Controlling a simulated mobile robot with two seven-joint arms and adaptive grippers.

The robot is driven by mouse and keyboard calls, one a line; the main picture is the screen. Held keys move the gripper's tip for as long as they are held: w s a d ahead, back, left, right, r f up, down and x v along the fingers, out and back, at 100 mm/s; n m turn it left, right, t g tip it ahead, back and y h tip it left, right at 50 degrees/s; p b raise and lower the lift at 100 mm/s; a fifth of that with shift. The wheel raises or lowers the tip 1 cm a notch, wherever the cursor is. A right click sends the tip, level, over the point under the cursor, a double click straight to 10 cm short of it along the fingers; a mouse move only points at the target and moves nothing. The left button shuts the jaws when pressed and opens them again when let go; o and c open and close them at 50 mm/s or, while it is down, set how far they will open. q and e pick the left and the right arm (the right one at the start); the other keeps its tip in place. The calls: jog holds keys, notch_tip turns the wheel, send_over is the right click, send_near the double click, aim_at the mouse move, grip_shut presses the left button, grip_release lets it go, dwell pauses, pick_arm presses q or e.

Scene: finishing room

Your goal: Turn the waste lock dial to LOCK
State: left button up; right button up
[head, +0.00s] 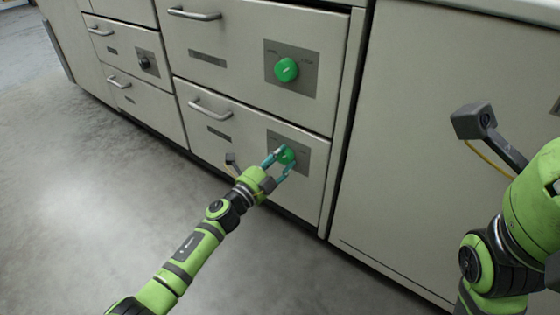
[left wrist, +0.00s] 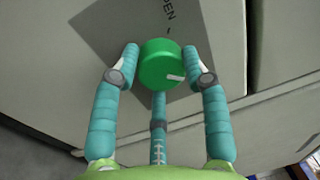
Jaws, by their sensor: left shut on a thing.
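A green round dial (head: 287,155) sits on a grey plate on the lower drawer front. In the left wrist view the dial (left wrist: 160,63) has a white mark pointing to the lower right, and the letters "PEN" show on the plate above it. My left gripper (head: 278,165) is shut on this dial, with teal fingers on both sides of it and a third finger below. The drawer's name label is too small to read, so I cannot tell whether it says waste. My right gripper is out of view; only part of its arm shows at the right.
A second green dial (head: 286,70) is on the drawer above, and a black dial (head: 144,61) is on a drawer to the left. Bar handles (head: 210,108) stick out from the drawers. The grey floor (head: 90,190) is clear at the left.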

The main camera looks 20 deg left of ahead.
pick_arm(q)
jog(key=shift+a+r+m, duration=0.1)
jog(key=shift+m, duration=0.6)
jog(key=shift+w, duration=0.1)
jog(key=o, duration=1.1)
jog(key=shift+o, duration=0.2)
jog(key=shift+s, duration=0.2)
jog(key=v, duration=1.1)
jog(key=shift+s+a, duration=0.25)
jog(key=shift+s, duration=0.05)
